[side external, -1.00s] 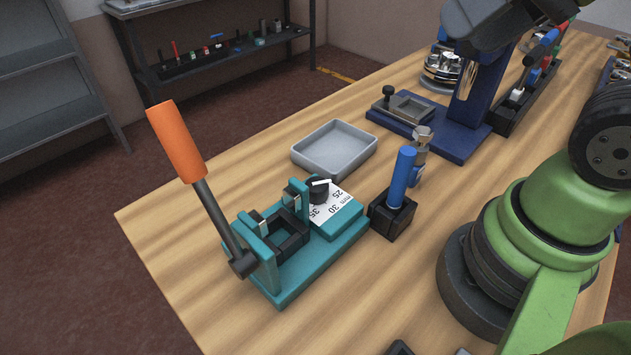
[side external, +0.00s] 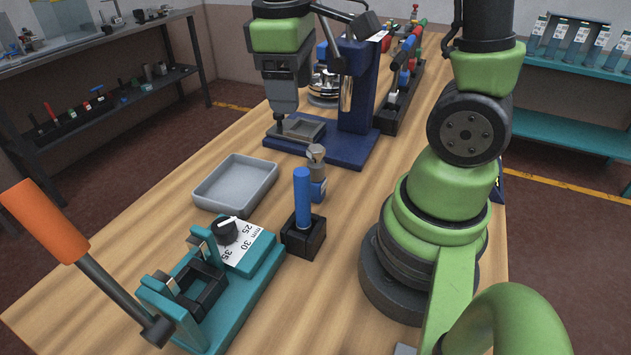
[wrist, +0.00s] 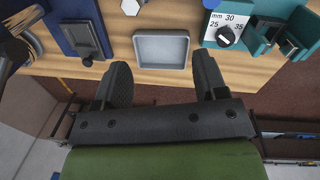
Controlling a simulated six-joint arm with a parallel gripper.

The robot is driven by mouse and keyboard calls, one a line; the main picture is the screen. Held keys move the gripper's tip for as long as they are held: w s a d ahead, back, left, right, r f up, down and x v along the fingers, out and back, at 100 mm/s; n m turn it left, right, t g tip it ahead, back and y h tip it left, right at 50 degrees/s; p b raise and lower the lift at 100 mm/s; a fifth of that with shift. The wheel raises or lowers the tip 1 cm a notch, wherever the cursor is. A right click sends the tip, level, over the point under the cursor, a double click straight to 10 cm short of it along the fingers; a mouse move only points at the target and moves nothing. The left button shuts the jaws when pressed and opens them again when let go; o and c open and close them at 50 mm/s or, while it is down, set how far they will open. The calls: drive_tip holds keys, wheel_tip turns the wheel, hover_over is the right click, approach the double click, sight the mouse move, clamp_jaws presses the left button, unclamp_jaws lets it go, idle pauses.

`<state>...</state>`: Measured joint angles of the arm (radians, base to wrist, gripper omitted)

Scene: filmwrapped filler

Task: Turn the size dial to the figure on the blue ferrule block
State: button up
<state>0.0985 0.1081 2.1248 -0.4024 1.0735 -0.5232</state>
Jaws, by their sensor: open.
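The size dial (side external: 224,232) is a black knob with a white pointer on the teal tool. Beside it a white plate shows mm, 25, 30 and 35. In the side view the pointer leans towards the 25 side; I cannot tell its exact setting. The dial also shows in the wrist view (wrist: 226,36). My gripper (wrist: 162,74) is open and empty, apart from the dial. In the side view it hangs near the blue press.
A grey tray (side external: 236,183) lies between the teal tool and the blue press (side external: 352,147). The black holder (side external: 303,240) stands right of the dial. The orange-handled lever (side external: 42,220) rises at the tool's left end. Bare wood lies in front of the holder.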

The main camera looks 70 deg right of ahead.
sight(320, 162)
drive_tip(key=d+f+n+g, duration=0.1)
drive_tip(key=d+f, duration=0.1)
drive_tip(key=f, duration=0.3)
drive_tip(key=s+d+f+n+g, duration=0.1)
drive_tip(key=d+f, duration=0.1)
drive_tip(key=f, duration=0.4)
drive_tip(key=d+f+n+g+h, duration=0.1)
drive_tip(key=d+f, duration=0.1)
drive_tip(key=f, duration=0.3)
drive_tip(key=shift+s+d+f+n+g, duration=0.15)
drive_tip(key=shift+s+f+n+g, duration=0.15)
clamp_jaws()
